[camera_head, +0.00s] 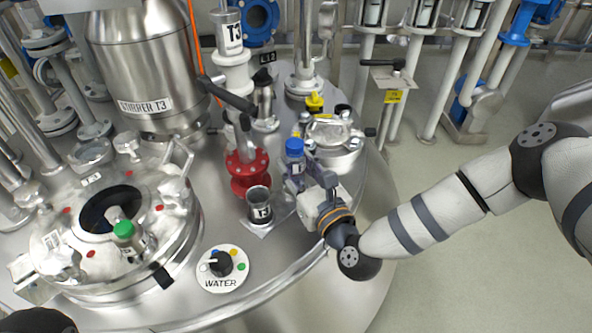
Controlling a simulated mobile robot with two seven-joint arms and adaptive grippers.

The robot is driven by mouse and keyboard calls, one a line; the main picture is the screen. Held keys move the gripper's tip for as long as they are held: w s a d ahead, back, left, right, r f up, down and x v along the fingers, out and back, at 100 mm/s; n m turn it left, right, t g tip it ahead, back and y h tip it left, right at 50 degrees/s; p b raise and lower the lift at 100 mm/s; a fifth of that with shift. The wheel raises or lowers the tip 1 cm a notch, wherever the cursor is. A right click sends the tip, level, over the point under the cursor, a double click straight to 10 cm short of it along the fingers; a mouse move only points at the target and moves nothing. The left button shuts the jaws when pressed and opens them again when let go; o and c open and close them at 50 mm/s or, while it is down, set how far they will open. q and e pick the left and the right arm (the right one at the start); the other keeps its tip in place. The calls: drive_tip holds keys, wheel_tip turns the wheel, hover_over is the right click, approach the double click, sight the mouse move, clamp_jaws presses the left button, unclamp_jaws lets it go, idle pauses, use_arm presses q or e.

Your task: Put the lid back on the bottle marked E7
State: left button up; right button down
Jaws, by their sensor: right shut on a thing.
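A bluish bottle (295,170) with a blue lid (294,146) stands on the steel vessel top, right of the red flanged valve. The lid looks seated on it; its label is too small to read. My right gripper (304,187) reaches in from the right beside this bottle and is shut, seemingly on its body; its fingers hide the bottle's lower part. A dark open cup-like vessel (258,196) with a black-and-white label stands left of the gripper on a pale pad (262,228). I cannot tell for sure which label reads E7.
A red flanged valve (247,172) with a dark handle stands close behind the cup. A round WATER dial (222,268) is in front. A hatch (75,265) with a green-topped item (123,229) is at left. A small clamped lid (330,138) lies behind the bottle.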

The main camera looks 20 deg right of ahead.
sight(296, 145)
wheel_tip(296, 145, up, 8)
drive_tip(key=shift+p, duration=1.05)
drive_tip(key=c, duration=2.1)
unclamp_jaws()
clamp_jaws()
drive_tip(key=shift+s+f, duration=0.1)
drive_tip(key=shift+f, duration=0.05)
